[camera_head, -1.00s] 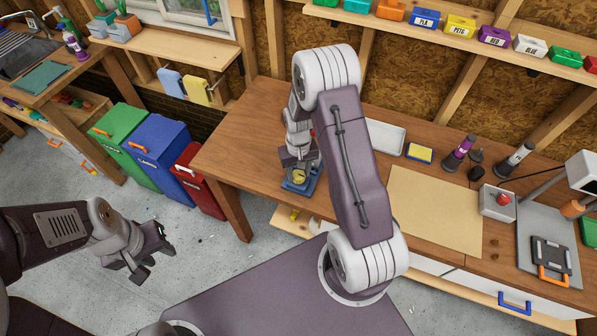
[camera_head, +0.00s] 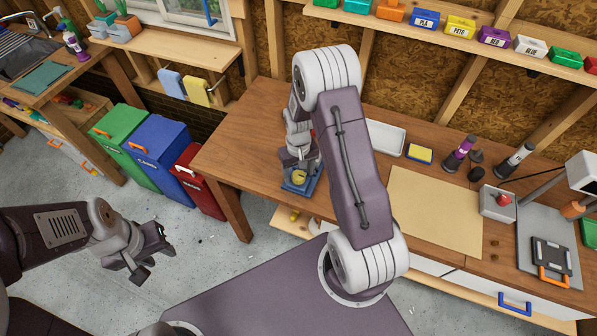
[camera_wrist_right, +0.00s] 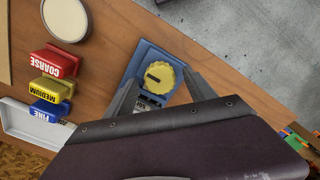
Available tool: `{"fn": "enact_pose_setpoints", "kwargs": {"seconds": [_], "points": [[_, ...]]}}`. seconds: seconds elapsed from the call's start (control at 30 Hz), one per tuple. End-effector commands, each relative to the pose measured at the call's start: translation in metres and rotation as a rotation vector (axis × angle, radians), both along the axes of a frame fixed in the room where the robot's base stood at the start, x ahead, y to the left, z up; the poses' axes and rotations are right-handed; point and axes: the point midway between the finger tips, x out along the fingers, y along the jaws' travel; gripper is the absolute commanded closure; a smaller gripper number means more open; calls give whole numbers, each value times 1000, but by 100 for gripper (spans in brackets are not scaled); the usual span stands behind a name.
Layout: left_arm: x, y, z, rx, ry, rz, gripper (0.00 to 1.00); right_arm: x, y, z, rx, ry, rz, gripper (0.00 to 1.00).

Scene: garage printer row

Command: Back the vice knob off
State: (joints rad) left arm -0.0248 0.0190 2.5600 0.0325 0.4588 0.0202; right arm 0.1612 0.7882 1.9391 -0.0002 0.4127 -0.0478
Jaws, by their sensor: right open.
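The vice is blue and stands at the left front edge of the workbench (camera_head: 247,125). Its yellow round knob (camera_head: 299,177) faces up, with a dark slot-like mark on top in the right wrist view (camera_wrist_right: 159,77). The blue vice body (camera_wrist_right: 146,55) shows beside the knob there. My right gripper (camera_wrist_right: 163,88) is open, with one finger on each side of the knob; whether they touch it I cannot tell. In the head view my right gripper (camera_head: 297,165) is partly hidden by its own wrist. My left gripper (camera_head: 152,258) is open and empty over the floor.
Sanding blocks marked coarse (camera_wrist_right: 54,61), medium and fine lie near the vice in the wrist view, by a round pale dish (camera_wrist_right: 66,18). A white tray (camera_head: 384,139) and a tan mat (camera_head: 432,212) lie further right. Bins stand left of the bench.

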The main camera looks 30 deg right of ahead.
Motion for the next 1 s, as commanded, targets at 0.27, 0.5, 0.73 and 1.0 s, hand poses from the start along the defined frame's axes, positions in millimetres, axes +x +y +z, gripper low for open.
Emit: {"fn": "enact_pose_setpoints", "kwargs": {"seconds": [0.27,0.5,0.73,1.0], "points": [[0,0,-12,0,0,0,64,2,0,43,-1,-8,0,36],[0,0,-17,0,0,0,64,1,0,84,-1,-5,0,36],[0,0,-17,0,0,0,64,0,0,91,0,0,0,36],[0,0,-17,0,0,0,64,0,0,91,0,0,0,36]]}}
